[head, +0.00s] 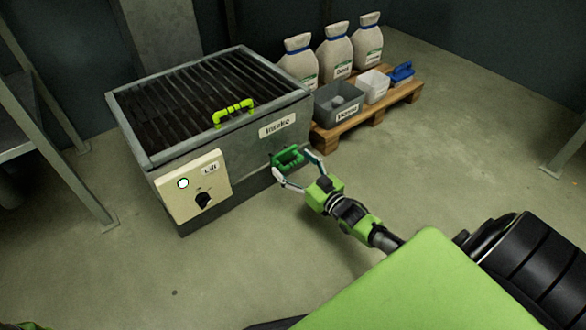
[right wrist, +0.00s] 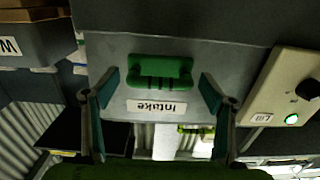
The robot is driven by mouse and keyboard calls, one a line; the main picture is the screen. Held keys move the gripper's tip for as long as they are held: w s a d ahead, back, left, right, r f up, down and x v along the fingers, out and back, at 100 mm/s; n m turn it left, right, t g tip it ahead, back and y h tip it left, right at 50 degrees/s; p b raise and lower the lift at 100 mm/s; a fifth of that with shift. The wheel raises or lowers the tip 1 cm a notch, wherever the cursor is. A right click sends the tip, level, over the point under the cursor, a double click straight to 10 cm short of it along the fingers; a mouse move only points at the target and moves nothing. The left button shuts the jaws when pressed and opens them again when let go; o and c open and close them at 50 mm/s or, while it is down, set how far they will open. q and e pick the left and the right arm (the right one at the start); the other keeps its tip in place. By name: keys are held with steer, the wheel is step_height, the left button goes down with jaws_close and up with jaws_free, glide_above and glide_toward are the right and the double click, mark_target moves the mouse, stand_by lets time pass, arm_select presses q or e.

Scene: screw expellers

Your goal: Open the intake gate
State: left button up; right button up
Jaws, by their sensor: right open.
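The grey metal intake box (head: 140,135) stands at left centre in the head view, with a dark slatted grate on top. Its front carries an "Intake" label (head: 277,126) and, below it, a dark green handle (head: 289,157). The handle (right wrist: 160,69) also shows in the right wrist view, near the label (right wrist: 157,107). My right gripper (head: 294,165) is open at this handle. In the right wrist view its fingers (right wrist: 160,88) stand to either side of the handle, with gaps on both sides. My left gripper is out of view.
A light green handle (head: 233,112) sits at the grate's edge. A "Lift" panel (head: 193,187) with a black knob and white light is on the box's left side. A pallet (head: 357,120) with sacks and bins stands behind right. The floor in front is clear.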

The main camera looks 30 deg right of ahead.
mark_target(294, 164)
steer(key=shift+w, duration=0.2)
steer(key=c, duration=1.6)
steer(key=s+p, duration=0.3)
steer(key=s, duration=0.1)
steer(key=shift+d+r, duration=0.1)
steer(key=shift+r, duration=0.05)
steer(key=o, duration=1.6)
